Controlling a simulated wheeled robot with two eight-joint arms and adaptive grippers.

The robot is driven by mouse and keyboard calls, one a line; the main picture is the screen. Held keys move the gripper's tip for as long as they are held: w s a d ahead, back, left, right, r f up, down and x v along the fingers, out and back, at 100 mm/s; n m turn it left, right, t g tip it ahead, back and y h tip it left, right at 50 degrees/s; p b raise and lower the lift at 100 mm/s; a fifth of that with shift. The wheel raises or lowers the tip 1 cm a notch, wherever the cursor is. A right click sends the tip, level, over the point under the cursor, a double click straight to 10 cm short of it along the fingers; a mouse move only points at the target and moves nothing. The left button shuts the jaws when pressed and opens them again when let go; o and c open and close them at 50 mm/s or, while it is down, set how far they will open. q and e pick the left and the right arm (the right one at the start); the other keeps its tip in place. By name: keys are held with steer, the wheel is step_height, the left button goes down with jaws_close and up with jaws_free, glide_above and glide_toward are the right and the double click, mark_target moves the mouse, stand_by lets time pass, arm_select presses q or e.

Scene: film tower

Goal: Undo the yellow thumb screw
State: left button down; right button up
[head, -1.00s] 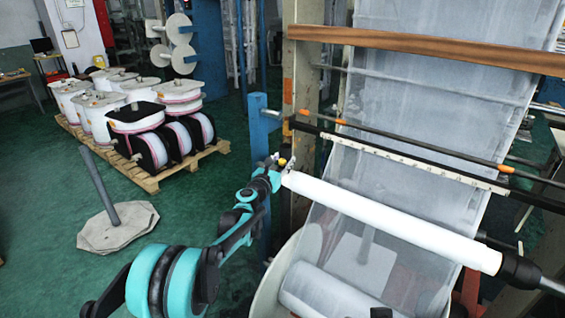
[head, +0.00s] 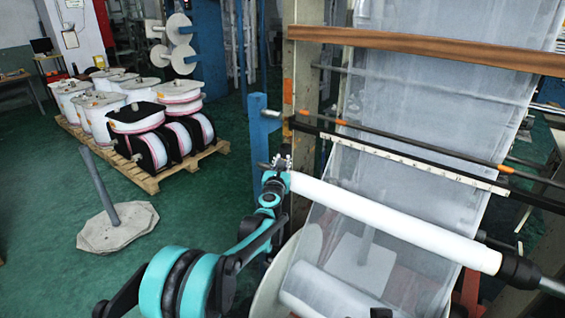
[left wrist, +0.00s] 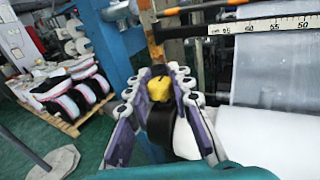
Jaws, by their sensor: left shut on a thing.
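The yellow thumb screw (left wrist: 158,89) shows in the left wrist view as a small yellow knob above a black collar (left wrist: 160,122) at the near end of the white roller (left wrist: 235,135). My left gripper (left wrist: 157,72) has its two fingers on either side of the yellow knob and is shut on it. In the head view my left gripper (head: 281,163) is at the left end of the white roller (head: 390,220), in front of the blue post. The yellow screw is hidden there by the gripper. My right gripper is not in view.
A blue post (head: 258,150) and an upright frame column (head: 301,90) stand close behind the gripper. Clear film (head: 430,110) hangs to the right of it. A pallet (head: 150,182) with spools and a grey base with a pole (head: 118,228) stand on the open green floor at left.

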arm_select(q)
steer(key=n+y, duration=0.3)
steer(key=y, duration=0.1)
steer(key=n+g+y, duration=0.1)
steer(key=n+y, duration=0.2)
steer(key=y, duration=0.2)
steer(key=shift+p, duration=0.3)
steer(key=shift+y, duration=0.3)
steer(key=c, duration=1.3)
jaws_free()
steer(key=shift+s, duration=0.1)
steer(key=v, duration=1.1)
steer(key=shift+s+d+r, duration=0.1)
steer(key=shift+s+d, duration=0.2)
